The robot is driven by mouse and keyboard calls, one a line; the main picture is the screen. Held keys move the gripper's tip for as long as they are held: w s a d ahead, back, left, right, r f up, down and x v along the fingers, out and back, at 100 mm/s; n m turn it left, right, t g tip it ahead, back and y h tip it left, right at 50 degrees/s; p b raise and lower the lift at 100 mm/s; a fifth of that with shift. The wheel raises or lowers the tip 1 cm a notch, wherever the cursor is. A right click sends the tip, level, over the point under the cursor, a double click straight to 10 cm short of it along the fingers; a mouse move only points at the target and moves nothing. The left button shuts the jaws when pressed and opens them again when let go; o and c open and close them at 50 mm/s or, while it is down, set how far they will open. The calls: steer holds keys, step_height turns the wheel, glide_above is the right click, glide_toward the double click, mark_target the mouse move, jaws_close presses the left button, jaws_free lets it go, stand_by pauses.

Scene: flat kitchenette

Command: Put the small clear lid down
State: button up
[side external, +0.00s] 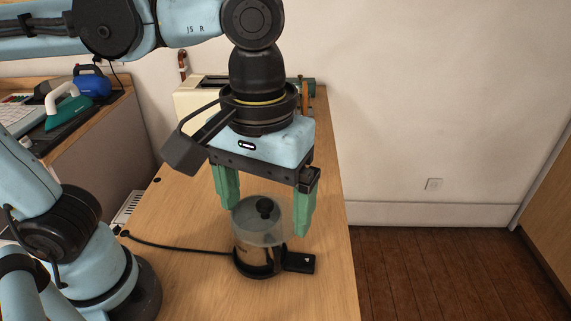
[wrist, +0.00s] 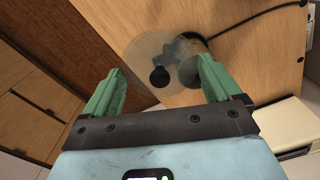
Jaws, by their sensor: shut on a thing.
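The small clear lid (side external: 264,208) is a see-through disc with a black knob at its middle. My gripper (side external: 267,219) points down with its green fingers on either side of the lid, shut on it. In the side view the lid overlaps the top of a glass-and-black pot (side external: 252,257); whether it touches the rim cannot be told. In the wrist view the lid (wrist: 140,55) lies between and beyond the fingertips (wrist: 160,65), its knob toward me. The pot (wrist: 188,62) shows partly through and beside it, offset to the right.
The pot stands on a wooden counter (side external: 185,275), with a black handle (side external: 300,262) on its right and a cord (side external: 180,246) running left. A cream appliance (side external: 195,100) stands at the back. An iron (side external: 65,105) is at far left. The counter's right edge drops to the floor.

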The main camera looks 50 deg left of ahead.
steer(key=w+f+n, duration=0.4)
steer(key=w+f, duration=0.1)
steer(key=w, duration=0.2)
steer(key=n, duration=0.5)
glide_above(316, 220)
step_height(316, 220, down, 12)
steer(key=shift+f, duration=2.15)
steer(key=shift+f, duration=0.15)
steer(key=o, duration=0.8)
step_height(316, 220, up, 12)
steer(key=shift+r, duration=0.2)
